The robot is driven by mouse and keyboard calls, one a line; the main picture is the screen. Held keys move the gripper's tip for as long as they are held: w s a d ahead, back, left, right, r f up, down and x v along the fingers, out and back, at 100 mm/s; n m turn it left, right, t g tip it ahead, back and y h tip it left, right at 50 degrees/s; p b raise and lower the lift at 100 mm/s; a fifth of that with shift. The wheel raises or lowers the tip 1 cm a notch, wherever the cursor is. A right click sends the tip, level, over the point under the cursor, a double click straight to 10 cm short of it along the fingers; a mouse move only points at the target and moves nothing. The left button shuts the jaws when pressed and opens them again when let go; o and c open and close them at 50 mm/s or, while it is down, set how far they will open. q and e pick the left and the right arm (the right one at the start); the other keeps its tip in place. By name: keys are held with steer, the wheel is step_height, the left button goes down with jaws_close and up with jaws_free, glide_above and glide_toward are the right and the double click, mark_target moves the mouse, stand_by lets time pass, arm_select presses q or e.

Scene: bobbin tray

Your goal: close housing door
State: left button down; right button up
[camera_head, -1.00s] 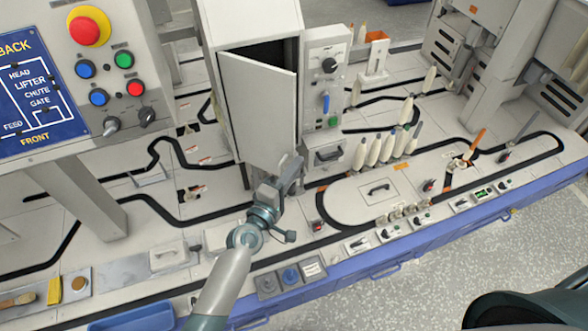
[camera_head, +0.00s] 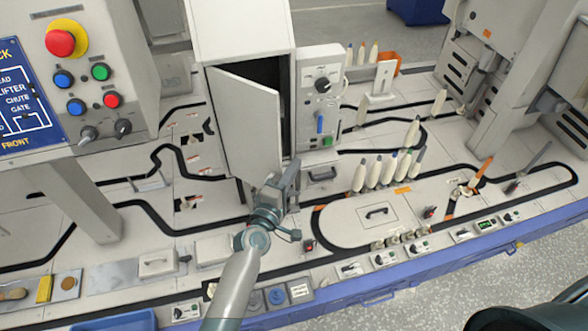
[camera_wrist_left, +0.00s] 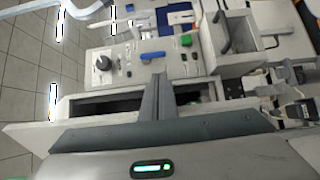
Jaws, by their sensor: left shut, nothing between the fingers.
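The housing (camera_head: 238,22) is a tall pale cabinet at the centre of the bench. Its door (camera_head: 245,120) stands ajar, seemingly hinged on the left, with the dark interior showing above and to the right of it. My left gripper (camera_head: 291,168) is shut and empty at the lower free edge of the door. In the left wrist view the closed fingers (camera_wrist_left: 158,88) cross in front of the dark opening (camera_wrist_left: 105,106), and the pale door (camera_wrist_left: 32,136) lies behind the gripper body. Whether the fingers touch the door I cannot tell. My right gripper is not in view.
A control box (camera_head: 321,85) with a black knob stands right of the housing. Several white bobbins (camera_head: 375,172) stand farther right. A button panel (camera_head: 95,65) is at the left. A drawer-like box with a handle (camera_head: 322,176) sits close to my left gripper.

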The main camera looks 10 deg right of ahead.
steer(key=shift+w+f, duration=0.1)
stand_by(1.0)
